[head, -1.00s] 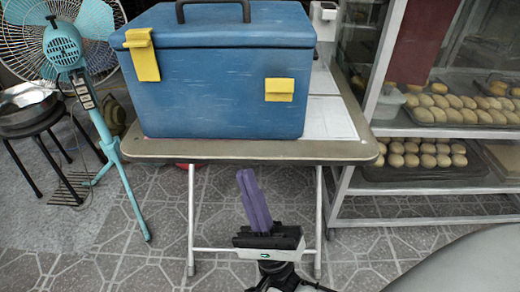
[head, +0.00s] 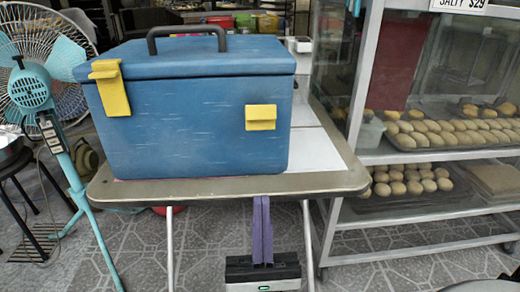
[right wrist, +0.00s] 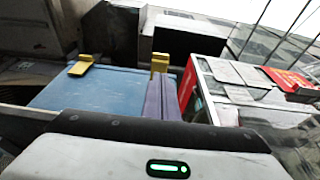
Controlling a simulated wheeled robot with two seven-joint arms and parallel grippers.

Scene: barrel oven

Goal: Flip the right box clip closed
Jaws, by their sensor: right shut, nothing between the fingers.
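The blue box (head: 200,110) stands on the table with its black-handled lid down. Its left yellow clip (head: 112,92) spans the lid seam. Its right yellow clip (head: 261,117) sits on the front face below the seam, apart from the lid. My right gripper (head: 262,200) has purple fingers, shut and empty. They point up at the table's front edge, below the right clip and apart from it in the picture. In the right wrist view the fingers (right wrist: 160,82) point towards the right clip (right wrist: 160,62); the box (right wrist: 90,92) lies to their left. My left gripper is not in view.
The table (head: 230,186) has a rounded front edge close to my right gripper. White papers (head: 318,148) lie right of the box. A rack with bread trays (head: 450,135) stands at right, and a turquoise fan (head: 40,95) at left.

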